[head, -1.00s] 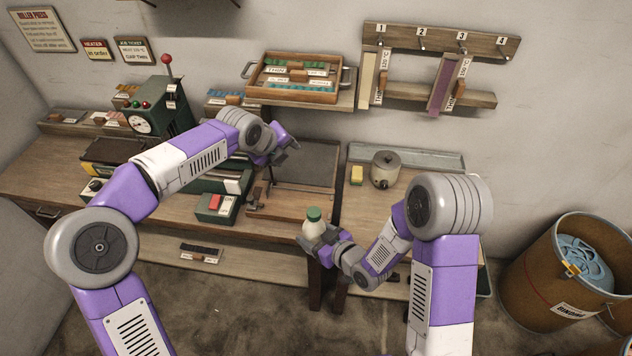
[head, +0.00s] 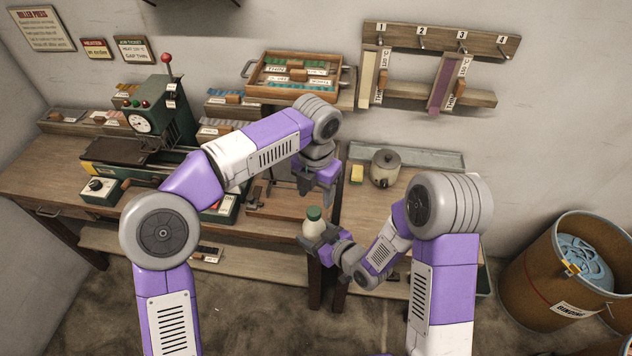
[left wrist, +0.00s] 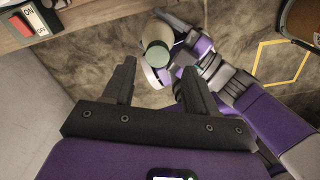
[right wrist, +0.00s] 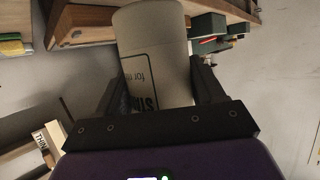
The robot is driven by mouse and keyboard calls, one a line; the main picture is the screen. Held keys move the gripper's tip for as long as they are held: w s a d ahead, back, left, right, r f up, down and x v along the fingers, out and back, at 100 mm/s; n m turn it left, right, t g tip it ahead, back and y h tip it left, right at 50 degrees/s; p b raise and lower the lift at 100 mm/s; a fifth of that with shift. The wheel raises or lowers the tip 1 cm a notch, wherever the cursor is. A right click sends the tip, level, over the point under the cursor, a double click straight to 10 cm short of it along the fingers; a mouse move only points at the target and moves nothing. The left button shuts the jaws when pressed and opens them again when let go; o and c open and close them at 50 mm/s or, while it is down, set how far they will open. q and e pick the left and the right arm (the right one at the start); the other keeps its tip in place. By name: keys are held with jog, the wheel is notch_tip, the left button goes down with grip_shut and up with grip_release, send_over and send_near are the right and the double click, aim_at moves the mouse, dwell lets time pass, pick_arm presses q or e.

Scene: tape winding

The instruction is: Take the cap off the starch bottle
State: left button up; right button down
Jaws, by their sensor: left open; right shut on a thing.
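The starch bottle (head: 314,228) is white with a green cap (head: 314,213). My right gripper (head: 318,238) is shut on its body and holds it about upright, in front of the bench edge. In the right wrist view the bottle (right wrist: 158,50) stands between the fingers, with part of its lettering showing; the cap is not seen there. My left gripper (head: 316,200) is open and empty, just above and behind the cap. In the left wrist view the cap (left wrist: 158,55) lies beyond the open fingers (left wrist: 158,85), apart from them.
A green press (head: 160,115) and a control box (head: 98,190) stand on the bench at left. A lidded pot (head: 385,168) and a yellow sponge (head: 357,174) are on the right bench. A wooden tray (head: 297,78) sits on the shelf behind. A brown bin (head: 572,270) stands at right.

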aim_at(316, 209)
pick_arm(q)
notch_tip(316, 209, down, 5)
jog(key=shift+r, duration=0.1)
dwell(0.3)
